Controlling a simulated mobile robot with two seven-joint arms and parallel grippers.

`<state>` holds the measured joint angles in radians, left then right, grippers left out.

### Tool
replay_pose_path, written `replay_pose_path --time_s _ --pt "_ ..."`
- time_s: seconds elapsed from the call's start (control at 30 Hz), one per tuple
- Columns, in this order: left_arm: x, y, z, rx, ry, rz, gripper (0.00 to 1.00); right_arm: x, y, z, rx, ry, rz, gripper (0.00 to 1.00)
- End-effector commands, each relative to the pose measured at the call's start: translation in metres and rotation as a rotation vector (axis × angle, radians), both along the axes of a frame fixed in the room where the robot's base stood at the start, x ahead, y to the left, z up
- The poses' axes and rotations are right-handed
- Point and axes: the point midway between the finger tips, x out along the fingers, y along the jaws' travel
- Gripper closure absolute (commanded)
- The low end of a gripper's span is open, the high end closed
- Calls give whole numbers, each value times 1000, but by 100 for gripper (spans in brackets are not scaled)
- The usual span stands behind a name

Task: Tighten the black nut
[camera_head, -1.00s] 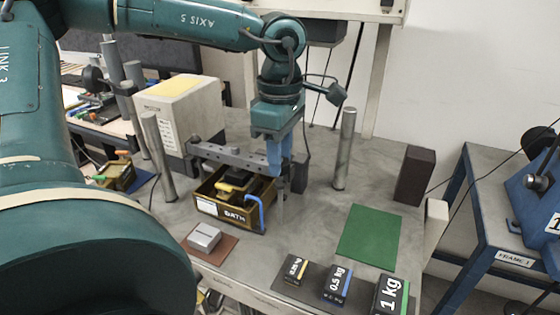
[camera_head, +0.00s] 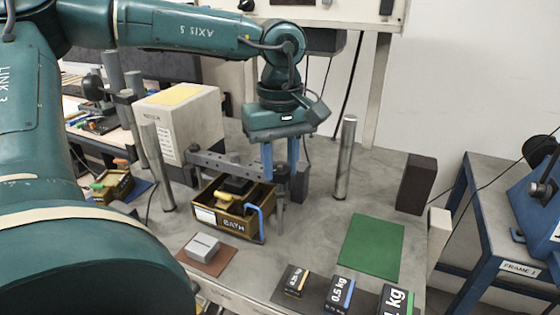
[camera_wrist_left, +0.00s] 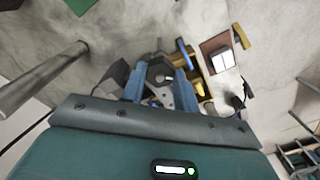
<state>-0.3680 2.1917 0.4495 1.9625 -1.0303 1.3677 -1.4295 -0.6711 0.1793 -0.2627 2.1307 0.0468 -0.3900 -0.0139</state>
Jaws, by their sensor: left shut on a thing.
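My left gripper (camera_head: 281,163) points down at the right part of a grey lever beam (camera_head: 228,160). Its two blue fingers stand on either side of a dark, round-looking piece, the black nut (camera_wrist_left: 157,72), seen between them in the left wrist view. The gripper (camera_wrist_left: 160,84) is shut on it. A grey pin (camera_head: 280,218) hangs below the beam there. My right gripper is not in view.
A yellow tray (camera_head: 232,222) with a blue handle hangs or stands under the beam. A grey block on a brown mat (camera_head: 218,262), weights (camera_head: 340,292), a green mat (camera_head: 371,246), steel posts (camera_head: 344,160) and a dark block (camera_head: 416,184) surround it.

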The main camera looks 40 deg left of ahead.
Motion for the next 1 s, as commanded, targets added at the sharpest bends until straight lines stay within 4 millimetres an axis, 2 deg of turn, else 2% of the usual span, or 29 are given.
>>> replay_pose_path --time_s 0.63,0.67,0.9,1.0 --pt "0 0 1 0 -2 -49 93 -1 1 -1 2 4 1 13" --pt "0 0 1 0 -2 -49 68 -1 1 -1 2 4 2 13" --pt "0 0 0 0 -1 -47 48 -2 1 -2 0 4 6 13" --pt "0 0 0 0 -1 -47 48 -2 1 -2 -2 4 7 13"
